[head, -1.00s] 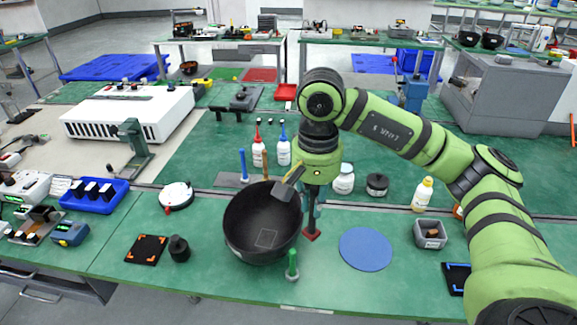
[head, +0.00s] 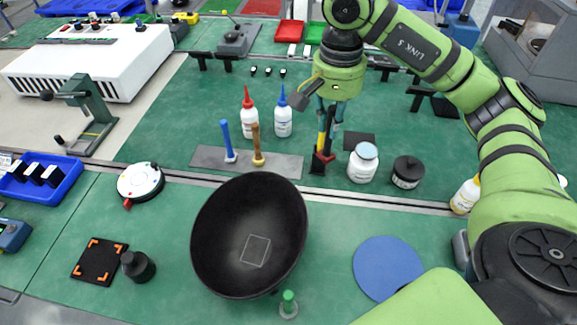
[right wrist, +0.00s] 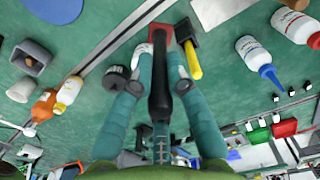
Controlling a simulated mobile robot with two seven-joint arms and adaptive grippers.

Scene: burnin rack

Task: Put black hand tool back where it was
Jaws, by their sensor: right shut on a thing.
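The black hand tool (right wrist: 159,88) has a long black handle and a red end (right wrist: 158,33). My right gripper (right wrist: 161,72) is shut around its handle. In the head view my right gripper (head: 329,112) points down, with the tool's red end (head: 326,157) hanging low at the right end of a grey holder strip (head: 208,158). I cannot tell whether it touches anything. A yellow-handled tool with a black head (right wrist: 194,62) is close beside it. A blue-handled tool (head: 228,141) and a brown-handled tool (head: 257,145) stand upright on the strip. My left gripper is not in view.
A large black bowl (head: 225,225) stands in front of the strip. Red-capped (head: 249,118) and blue-capped (head: 283,120) bottles stand behind it. A white jar (head: 363,163) and a black jar (head: 407,172) are close on the right. A blue disc (head: 387,268) lies in front.

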